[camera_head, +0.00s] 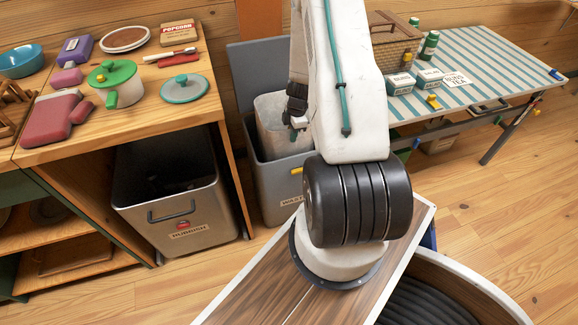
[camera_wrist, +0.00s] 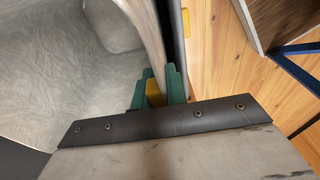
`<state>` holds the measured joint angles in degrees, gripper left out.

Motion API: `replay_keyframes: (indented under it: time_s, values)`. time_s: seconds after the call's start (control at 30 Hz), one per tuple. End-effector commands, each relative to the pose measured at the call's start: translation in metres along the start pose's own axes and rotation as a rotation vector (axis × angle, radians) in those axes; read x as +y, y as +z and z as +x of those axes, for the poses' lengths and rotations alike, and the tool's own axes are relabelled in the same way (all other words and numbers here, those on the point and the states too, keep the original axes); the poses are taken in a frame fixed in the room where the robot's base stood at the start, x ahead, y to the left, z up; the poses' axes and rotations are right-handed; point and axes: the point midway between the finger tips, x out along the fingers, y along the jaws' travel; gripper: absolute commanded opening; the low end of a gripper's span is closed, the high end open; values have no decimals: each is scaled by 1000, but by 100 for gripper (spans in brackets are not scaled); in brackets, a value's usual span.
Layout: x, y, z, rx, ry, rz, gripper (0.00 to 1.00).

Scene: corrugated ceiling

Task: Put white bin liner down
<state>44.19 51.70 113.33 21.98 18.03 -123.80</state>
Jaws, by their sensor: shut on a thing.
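The white bin liner (camera_head: 272,128) stands upright in the mouth of the grey waste bin (camera_head: 272,190), its upper part showing above the bin's front rim. Its pale, creased inside fills the left of the wrist view (camera_wrist: 60,65). My gripper (camera_wrist: 157,90) has green fingers shut on the liner's edge, with a yellow piece between them. In the head view my arm hides the liner's right side and most of the gripper. How deep the liner's base sits is hidden.
The bin's dark lid (camera_head: 258,70) stands open behind. A grey rubbish bin (camera_head: 180,215) sits under the wooden counter (camera_head: 150,95) at left, which holds pots and boards. A striped table (camera_head: 480,65) with tins and a basket (camera_head: 393,45) stands at right.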

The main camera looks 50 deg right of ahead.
Motion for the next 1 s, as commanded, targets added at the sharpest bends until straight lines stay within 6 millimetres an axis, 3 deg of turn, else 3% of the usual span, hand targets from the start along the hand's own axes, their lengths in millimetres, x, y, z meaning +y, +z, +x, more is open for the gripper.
replay_keyframes:
  time_s: [0.1,0.37,0.6,1.0]
  values:
    - [-1,3,23,1,-3,1,0]
    - [0,5,44,1,-1,1,0]
    - [0,9,76,0,-1,1,0]
    - [0,10,80,1,0,0,0]
